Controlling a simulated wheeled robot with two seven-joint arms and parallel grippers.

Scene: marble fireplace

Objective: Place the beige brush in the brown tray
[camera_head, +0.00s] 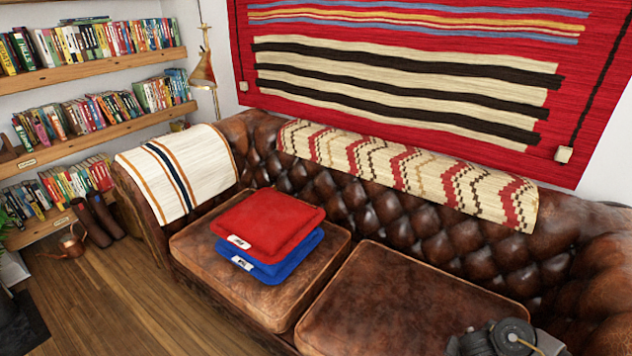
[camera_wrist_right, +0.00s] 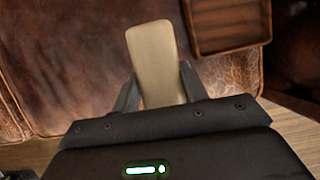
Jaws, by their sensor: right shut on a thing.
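The beige brush (camera_wrist_right: 152,52) shows in the right wrist view as a long, rounded beige block between the fingers of my right gripper (camera_wrist_right: 159,82). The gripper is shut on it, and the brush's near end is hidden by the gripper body. The brown tray (camera_wrist_right: 235,47) is at the upper right of that view, right of the brush and apart from it in the picture. Only part of the tray shows, cut off by the top edge. Neither brush nor tray shows in the head view. My left gripper is in neither view.
A brown leather sofa (camera_head: 395,305) fills the head view. Red (camera_head: 268,220) and blue (camera_head: 285,262) folded cloths or cushions lie stacked on its left seat. The right seat looks bare. Bookshelves (camera_head: 95,65) and a copper watering can (camera_head: 70,242) are at the left.

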